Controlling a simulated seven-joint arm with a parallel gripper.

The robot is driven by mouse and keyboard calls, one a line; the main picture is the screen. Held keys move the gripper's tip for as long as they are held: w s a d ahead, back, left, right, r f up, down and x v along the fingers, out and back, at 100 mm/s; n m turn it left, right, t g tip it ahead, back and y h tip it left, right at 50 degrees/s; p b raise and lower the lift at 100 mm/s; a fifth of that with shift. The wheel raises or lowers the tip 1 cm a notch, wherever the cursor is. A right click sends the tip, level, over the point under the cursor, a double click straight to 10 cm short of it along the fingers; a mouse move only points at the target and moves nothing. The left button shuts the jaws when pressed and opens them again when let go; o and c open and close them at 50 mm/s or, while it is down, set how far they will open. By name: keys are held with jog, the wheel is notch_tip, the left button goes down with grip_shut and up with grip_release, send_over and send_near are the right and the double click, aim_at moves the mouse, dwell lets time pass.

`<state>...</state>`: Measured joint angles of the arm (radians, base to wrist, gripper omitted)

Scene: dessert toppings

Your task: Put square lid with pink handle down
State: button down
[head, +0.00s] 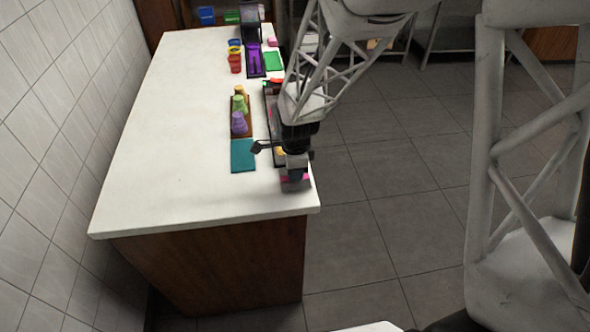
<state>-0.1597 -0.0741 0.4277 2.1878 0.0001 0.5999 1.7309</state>
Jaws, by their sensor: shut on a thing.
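My gripper (293,172) is at the right edge of the white counter, near its front right corner, pointing down. It is shut on the square lid with the pink handle. Only a little pink (284,178) of it shows at the fingertips. Most of the lid is hidden behind the gripper, so I cannot tell whether it touches the counter.
The white counter (160,150) is clear on its left and front. A teal mat (243,155) lies left of my gripper. Behind it is a brown tray (234,132) with coloured cups (239,104). A dark-rimmed container (272,135) is partly hidden by my arm.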

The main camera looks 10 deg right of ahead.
jog(key=shift+f, duration=0.1)
jog(key=c, duration=1)
grip_release()
jog(key=shift+r, duration=6.15)
